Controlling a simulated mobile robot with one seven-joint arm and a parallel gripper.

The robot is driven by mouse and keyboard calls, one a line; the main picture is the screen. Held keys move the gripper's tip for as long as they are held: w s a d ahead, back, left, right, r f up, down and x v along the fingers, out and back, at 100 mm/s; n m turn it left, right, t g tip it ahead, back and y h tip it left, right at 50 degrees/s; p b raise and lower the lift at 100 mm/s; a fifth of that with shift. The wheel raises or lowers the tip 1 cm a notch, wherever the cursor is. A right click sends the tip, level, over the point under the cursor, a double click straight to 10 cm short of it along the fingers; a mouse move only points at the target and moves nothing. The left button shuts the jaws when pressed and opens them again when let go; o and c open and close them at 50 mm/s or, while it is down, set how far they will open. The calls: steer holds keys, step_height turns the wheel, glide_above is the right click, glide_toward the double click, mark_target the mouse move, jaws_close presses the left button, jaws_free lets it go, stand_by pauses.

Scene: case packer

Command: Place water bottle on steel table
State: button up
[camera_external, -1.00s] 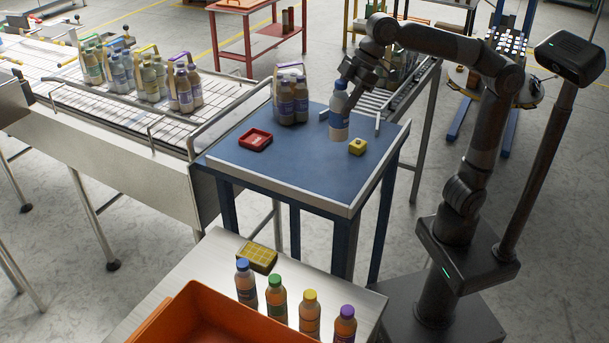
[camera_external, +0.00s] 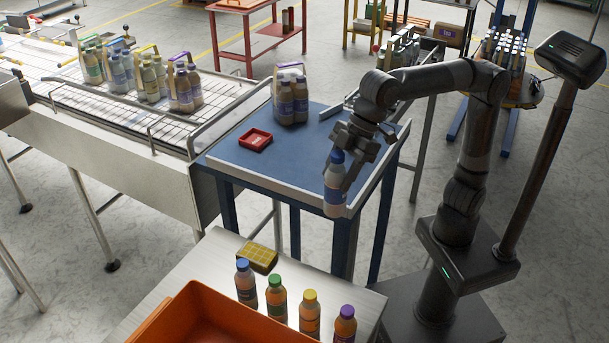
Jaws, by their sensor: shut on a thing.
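The water bottle (camera_external: 333,192), clear with a blue cap and blue label, is held upright or slightly tilted in my gripper (camera_external: 345,170). My gripper is shut on it near its top. The bottle shows in front of the near edge of the blue-topped table, and appears to be in the air. The steel table (camera_external: 190,285) is the pale metal surface at the bottom, nearer the camera. The bottle is above and behind its right part, apart from it.
On the steel table stand a blue-capped bottle (camera_external: 246,283), a green-capped bottle (camera_external: 276,298), a yellow-capped bottle (camera_external: 310,314), a purple-capped bottle (camera_external: 344,325), a yellow box (camera_external: 258,257) and an orange crate (camera_external: 165,323). A red tray (camera_external: 255,140) lies on the blue table (camera_external: 290,165).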

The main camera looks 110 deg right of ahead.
step_height(320, 180, down, 16)
steer(key=w+a+f, duration=0.1)
steer(key=a+f, duration=1)
steer(key=shift+w+a+f, duration=0.2)
steer(key=shift+a, duration=0.05)
steer(key=o, duration=1.2)
steer(key=shift+f, duration=0.2)
steer(key=shift+c, duration=0.2)
steer(key=v, duration=1.2)
steer(key=shift+r, duration=0.2)
